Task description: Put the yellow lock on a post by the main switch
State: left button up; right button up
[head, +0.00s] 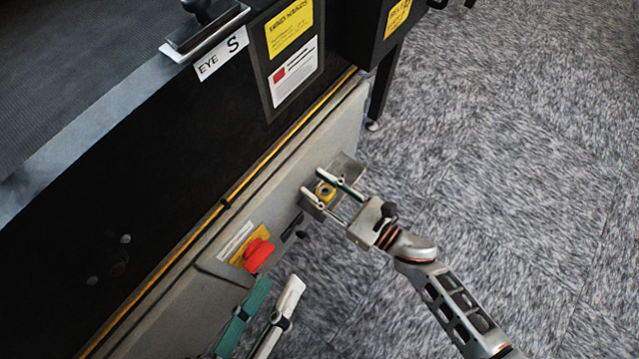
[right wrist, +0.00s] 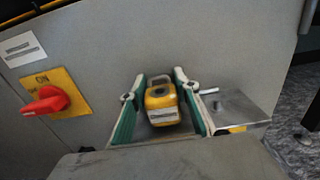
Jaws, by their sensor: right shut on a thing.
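The yellow lock (head: 325,192) is between the fingers of my right gripper (head: 311,181), over a grey metal shelf (head: 347,168) on the machine's side panel. In the right wrist view the lock (right wrist: 161,104) has its shackle up, between the green-lined fingers of my right gripper (right wrist: 160,78). A short pale post (right wrist: 208,91) stands right of the fingers by the shelf (right wrist: 240,108). The red main switch (head: 258,254) on its yellow plate is lower left of the lock; it also shows at left in the right wrist view (right wrist: 46,102). My left gripper (head: 278,284) is open and empty below the switch.
The grey side panel (head: 285,200) runs diagonally under the dark conveyor side (head: 150,180). Yellow and white notices (head: 289,27) are above. A black handle (head: 205,28) stands at the top left. Carpet (head: 500,150) at the right is clear.

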jog(key=shift+s+a+f, duration=0.15)
jog(key=shift+a+f, duration=0.15)
jog(key=shift+f, duration=0.2)
dwell(0.3)
jog(key=o, duration=1.3)
jog(key=shift+c, duration=0.2)
jog(key=shift+a+f, duration=0.1)
